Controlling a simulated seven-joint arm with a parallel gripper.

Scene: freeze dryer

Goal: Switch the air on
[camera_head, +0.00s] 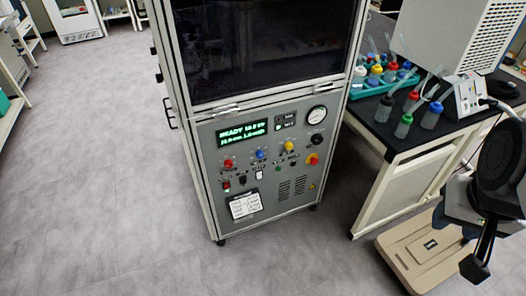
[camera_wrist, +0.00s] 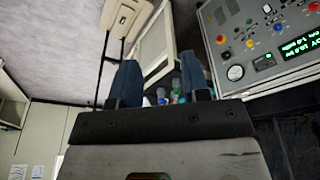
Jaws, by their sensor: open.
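The freeze dryer (camera_head: 184,120) stands upright in the middle of the head view, with a dark glass door above a grey control panel (camera_head: 222,174). I cannot read which control is the air. The panel shows sideways in the wrist view (camera_wrist: 222,17), right of my gripper. My gripper (camera_wrist: 168,80) is open and empty, apart from the panel. In the head view my arm is at the right edge; its fingers are not clear there.
A dark-topped bench (camera_head: 381,131) stands right of the dryer, with several coloured-cap bottles (camera_head: 431,116), a teal rack (camera_head: 362,91) and a white instrument (camera_head: 465,98). A beige base (camera_head: 405,243) lies on the floor at lower right. The floor (camera_head: 110,190) before and left of the dryer is clear.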

